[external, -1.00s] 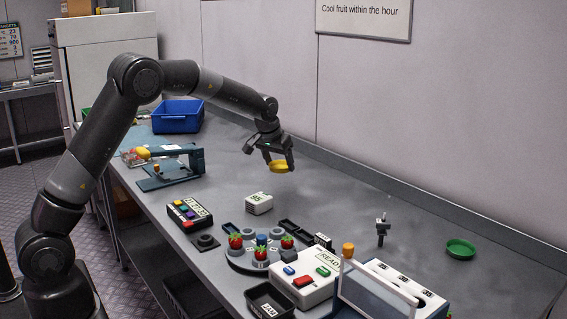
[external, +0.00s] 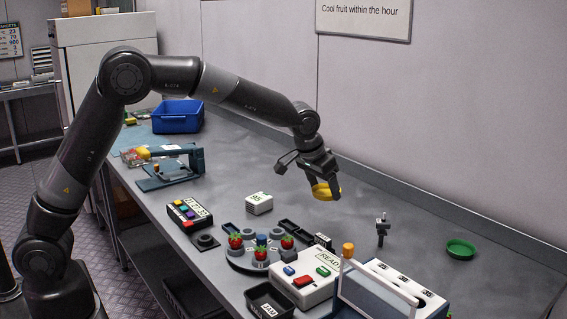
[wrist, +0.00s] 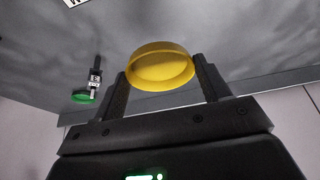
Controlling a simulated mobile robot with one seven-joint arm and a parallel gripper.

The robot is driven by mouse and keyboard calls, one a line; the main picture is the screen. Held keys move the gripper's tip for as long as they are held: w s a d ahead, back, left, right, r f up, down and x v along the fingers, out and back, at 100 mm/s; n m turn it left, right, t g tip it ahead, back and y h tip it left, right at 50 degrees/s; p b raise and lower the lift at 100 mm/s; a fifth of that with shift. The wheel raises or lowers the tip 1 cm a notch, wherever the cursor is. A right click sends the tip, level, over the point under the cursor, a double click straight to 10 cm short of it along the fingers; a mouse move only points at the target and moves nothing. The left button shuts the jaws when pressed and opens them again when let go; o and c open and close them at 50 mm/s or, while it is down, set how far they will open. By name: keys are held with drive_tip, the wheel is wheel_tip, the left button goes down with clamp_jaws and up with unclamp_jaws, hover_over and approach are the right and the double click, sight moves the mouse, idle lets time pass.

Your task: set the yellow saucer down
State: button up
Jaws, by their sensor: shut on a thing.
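The yellow saucer (external: 326,191) is held in the air above the bench, toward the wall side. My gripper (external: 322,189) is shut on it. In the wrist view the saucer (wrist: 160,68) sits between the two fingers (wrist: 160,85) near their tips and looks tilted to the camera. The bench surface shows beyond it, with a gap I cannot measure.
A green saucer (external: 460,249) lies on the bench at the right. A small dark upright device (external: 382,230) stands between it and my gripper. A white block (external: 259,203), a round rack with strawberries (external: 247,262) and a READY box (external: 305,283) stand nearer. Bench below the gripper looks clear.

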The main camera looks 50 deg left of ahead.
hover_over(321, 211)
drive_tip(key=s, duration=0.1)
wheel_tip(321, 211, down, 7)
drive_tip(key=shift+s+a+r, duration=0.1)
drive_tip(key=shift+s, duration=0.05)
drive_tip(key=shift+f, duration=2)
drive_tip(key=shift+f, duration=0.1)
drive_tip(key=o, duration=1)
drive_tip(key=shift+c, duration=0.2)
